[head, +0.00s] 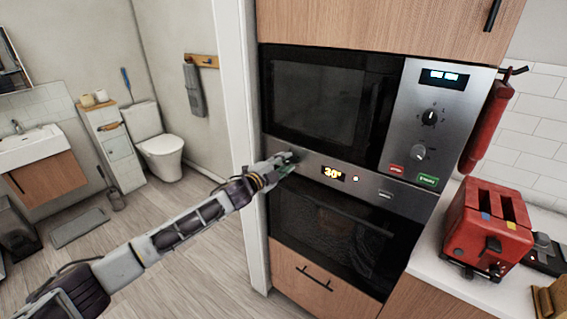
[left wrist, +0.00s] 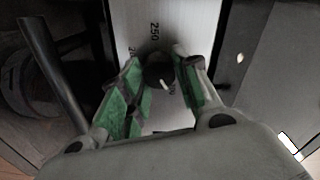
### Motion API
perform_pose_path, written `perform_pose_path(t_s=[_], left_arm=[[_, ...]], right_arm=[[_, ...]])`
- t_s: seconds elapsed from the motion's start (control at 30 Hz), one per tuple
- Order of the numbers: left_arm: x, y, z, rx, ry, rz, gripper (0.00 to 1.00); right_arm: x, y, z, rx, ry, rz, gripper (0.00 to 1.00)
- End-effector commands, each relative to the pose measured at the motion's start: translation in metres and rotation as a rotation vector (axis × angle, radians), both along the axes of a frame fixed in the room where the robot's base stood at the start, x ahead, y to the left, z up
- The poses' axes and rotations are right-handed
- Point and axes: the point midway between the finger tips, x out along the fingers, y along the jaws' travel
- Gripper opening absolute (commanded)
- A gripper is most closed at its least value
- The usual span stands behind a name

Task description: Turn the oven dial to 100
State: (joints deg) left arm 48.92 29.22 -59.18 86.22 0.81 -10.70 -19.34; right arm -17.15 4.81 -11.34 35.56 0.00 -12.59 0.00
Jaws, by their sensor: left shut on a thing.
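The oven (head: 335,225) is built into the wooden cabinet, below the microwave. In the left wrist view the gripper (left wrist: 160,85) is shut around the dark round dial (left wrist: 158,72), with a finger on each side. A white mark shows on the dial. The number 250 is printed on the panel above it; other numbers are partly hidden. My right gripper is not in view.
The microwave (head: 330,105) sits above, with its own knobs on the right. A bar handle (head: 350,212) runs across the oven door. A red toaster (head: 488,225) stands on the white counter at right. The floor at left is open towards a bathroom.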

Motion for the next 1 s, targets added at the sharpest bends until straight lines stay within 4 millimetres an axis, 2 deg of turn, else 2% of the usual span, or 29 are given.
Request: perform_pose_path(t_s=[0.27, 0.3, 0.47, 0.7, 1.0], left_arm=[[-0.0003, -0.0005, -0.0007, 0.0, 0.001, -0.001, 0.08], [-0.0003, -0.0005, -0.0006, 0.0, 0.001, -0.001, 0.34], [-0.0002, -0.0004, -0.0006, -0.001, 0.0, -0.001, 0.54], [-0.0001, -0.0003, -0.0003, -0.001, 0.001, 0.0, 0.54], [-0.0045, 0.0035, -0.001, 0.0, 0.001, 0.0, 0.54]], right_arm=[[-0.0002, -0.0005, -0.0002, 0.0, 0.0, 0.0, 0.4], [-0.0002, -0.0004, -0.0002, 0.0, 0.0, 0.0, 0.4], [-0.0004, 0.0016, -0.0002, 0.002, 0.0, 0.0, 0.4], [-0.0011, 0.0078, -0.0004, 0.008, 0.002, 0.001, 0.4], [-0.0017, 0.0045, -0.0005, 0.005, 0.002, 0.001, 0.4]])
